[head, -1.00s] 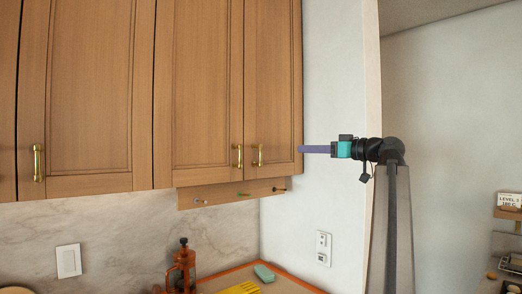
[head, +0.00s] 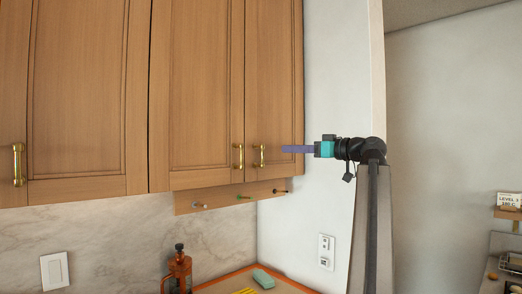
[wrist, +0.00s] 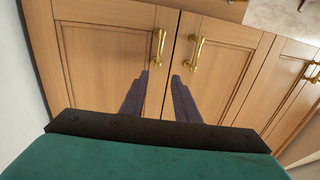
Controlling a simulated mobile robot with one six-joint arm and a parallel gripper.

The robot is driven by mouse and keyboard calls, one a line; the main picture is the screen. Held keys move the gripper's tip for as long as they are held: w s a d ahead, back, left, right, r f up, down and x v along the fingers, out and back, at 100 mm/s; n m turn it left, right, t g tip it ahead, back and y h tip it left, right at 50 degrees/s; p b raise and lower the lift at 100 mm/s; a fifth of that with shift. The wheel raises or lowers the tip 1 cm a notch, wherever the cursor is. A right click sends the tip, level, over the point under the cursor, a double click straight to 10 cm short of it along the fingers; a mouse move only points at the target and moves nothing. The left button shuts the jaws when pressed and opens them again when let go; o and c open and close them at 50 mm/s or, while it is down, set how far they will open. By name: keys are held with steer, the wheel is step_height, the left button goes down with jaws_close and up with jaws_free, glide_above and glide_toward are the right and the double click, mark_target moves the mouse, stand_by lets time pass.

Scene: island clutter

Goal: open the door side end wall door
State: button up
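The end wall door (head: 274,85) is the rightmost wooden upper cabinet door, closed beside the white wall. Its brass bar handle (head: 262,156) is upright near its lower left corner. In the wrist view, which looks upside down, this door (wrist: 105,65) is on the left, with its handle (wrist: 158,48) just beyond the fingertips. My gripper (head: 284,149) is to the right of the handle in the head view, pointing left. Its two purple fingers (wrist: 160,75) are apart in the wrist view, with nothing between them. The handle appears apart from the fingers.
The neighbouring door's handle (head: 238,157) is close by on the left and also shows in the wrist view (wrist: 195,53). A wooden hook rail (head: 225,197) hangs under the cabinet. A French press (head: 179,272) stands on the counter below. The white wall (head: 335,75) is at the right.

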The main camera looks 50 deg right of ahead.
mark_target(262, 148)
steer(key=shift+w+d, duration=0.1)
steer(key=w+p, duration=0.1)
steer(key=w, duration=0.3)
steer(key=w+a+p, duration=0.1)
steer(key=w, duration=0.3)
steer(key=w+p, duration=0.1)
steer(key=w, duration=0.4)
steer(key=shift+w+a+p, duration=0.1)
steer(key=shift+a+p, duration=0.25)
steer(key=shift+p, duration=0.05)
